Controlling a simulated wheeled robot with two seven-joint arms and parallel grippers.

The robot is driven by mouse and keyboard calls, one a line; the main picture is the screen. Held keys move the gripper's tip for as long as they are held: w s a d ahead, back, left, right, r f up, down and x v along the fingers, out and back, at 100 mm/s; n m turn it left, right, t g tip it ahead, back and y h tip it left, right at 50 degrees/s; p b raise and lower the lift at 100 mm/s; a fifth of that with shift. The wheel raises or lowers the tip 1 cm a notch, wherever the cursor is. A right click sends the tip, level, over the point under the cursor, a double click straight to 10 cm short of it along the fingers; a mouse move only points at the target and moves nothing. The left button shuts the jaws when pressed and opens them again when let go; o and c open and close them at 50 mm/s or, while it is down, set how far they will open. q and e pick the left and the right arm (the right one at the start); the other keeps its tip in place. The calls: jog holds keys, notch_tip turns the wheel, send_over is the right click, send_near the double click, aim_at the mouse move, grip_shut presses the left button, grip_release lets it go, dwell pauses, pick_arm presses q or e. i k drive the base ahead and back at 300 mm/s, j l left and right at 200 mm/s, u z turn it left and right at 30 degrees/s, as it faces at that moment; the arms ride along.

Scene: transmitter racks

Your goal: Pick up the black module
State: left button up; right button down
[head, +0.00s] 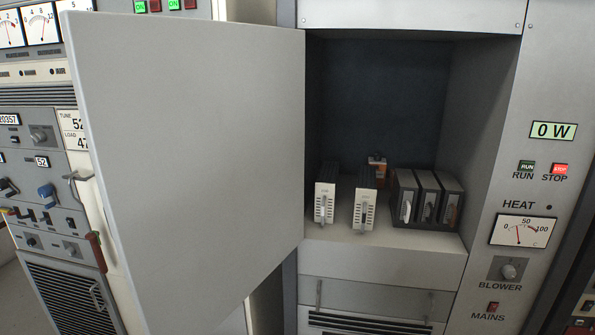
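Several modules stand on the shelf of the open cabinet in the head view. At the right of the shelf is a dark group of three narrow black modules, the left one (405,199) with a white handle, the middle one (427,201) and the right one (450,203) with darker or grey fronts. They stand side by side, touching or nearly so. I cannot tell which single one is the black module. Neither of my grippers is in view.
Two white-fronted modules (325,203) (364,209) stand left of the dark group, with an orange item (377,168) behind. The open grey door (195,150) covers the left. The bare shelf front (385,255) is clear. A control panel (520,240) is at right.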

aim_at(366, 192)
jog(key=j+z, duration=0.1)
jog(key=z, duration=0.45)
jog(key=j+z, duration=0.4)
jog(key=j, duration=0.3)
jog(key=k+j+z, duration=0.15)
jog(key=j+z, duration=0.2)
jog(key=j, duration=0.3)
jog(key=k+j, duration=0.1)
jog(key=j, duration=0.3)
jog(key=k+j, duration=0.1)
jog(key=j, duration=0.35)
jog(key=k+j+z, duration=0.1)
jog(key=j, duration=0.3)
jog(key=i+l+u, duration=0.25)
jog(key=l, duration=0.35)
jog(key=l+u, duration=0.25)
jog(key=l, duration=0.3)
